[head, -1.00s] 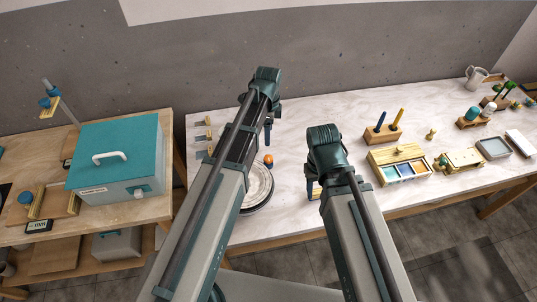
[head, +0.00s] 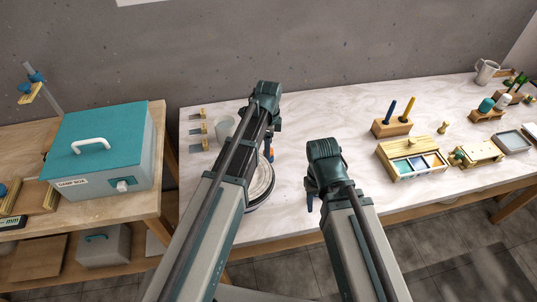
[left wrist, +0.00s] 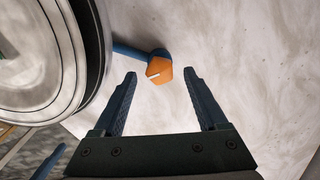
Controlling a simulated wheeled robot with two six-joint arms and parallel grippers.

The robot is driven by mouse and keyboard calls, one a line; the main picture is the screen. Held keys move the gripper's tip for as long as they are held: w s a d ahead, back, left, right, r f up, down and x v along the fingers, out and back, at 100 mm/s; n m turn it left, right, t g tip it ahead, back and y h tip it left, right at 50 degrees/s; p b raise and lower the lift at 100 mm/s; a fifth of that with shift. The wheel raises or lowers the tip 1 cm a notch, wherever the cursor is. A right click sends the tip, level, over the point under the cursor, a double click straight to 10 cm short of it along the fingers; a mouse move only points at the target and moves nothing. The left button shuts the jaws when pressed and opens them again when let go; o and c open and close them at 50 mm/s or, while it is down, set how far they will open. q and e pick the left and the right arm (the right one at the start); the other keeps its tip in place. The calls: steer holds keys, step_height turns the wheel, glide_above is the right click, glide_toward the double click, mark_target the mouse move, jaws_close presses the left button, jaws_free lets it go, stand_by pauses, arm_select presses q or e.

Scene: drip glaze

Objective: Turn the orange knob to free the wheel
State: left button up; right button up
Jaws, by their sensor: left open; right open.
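The orange knob (left wrist: 159,69) has a white mark and a blue stem running left towards the wheel. In the left wrist view my left gripper (left wrist: 160,76) is open, with one finger on each side of the knob and a gap to both. In the head view the knob (head: 270,154) is partly hidden by my left gripper. The round pale wheel (left wrist: 35,60) with a dark rim lies left of the knob; in the head view it (head: 262,186) is partly covered by my left arm. My right gripper (head: 313,201) is empty over the table's front part.
A grey cup (head: 224,128) and several small tools (head: 196,130) stand left of my left arm. A paint box (head: 412,160) and a wooden holder (head: 392,128) stand to the right. A teal-lidded box (head: 105,150) sits on the side table.

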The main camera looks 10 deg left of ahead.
arm_select(q)
steer(key=shift+f+b, duration=0.3)
steer(key=shift+f, duration=0.4)
jaws_close()
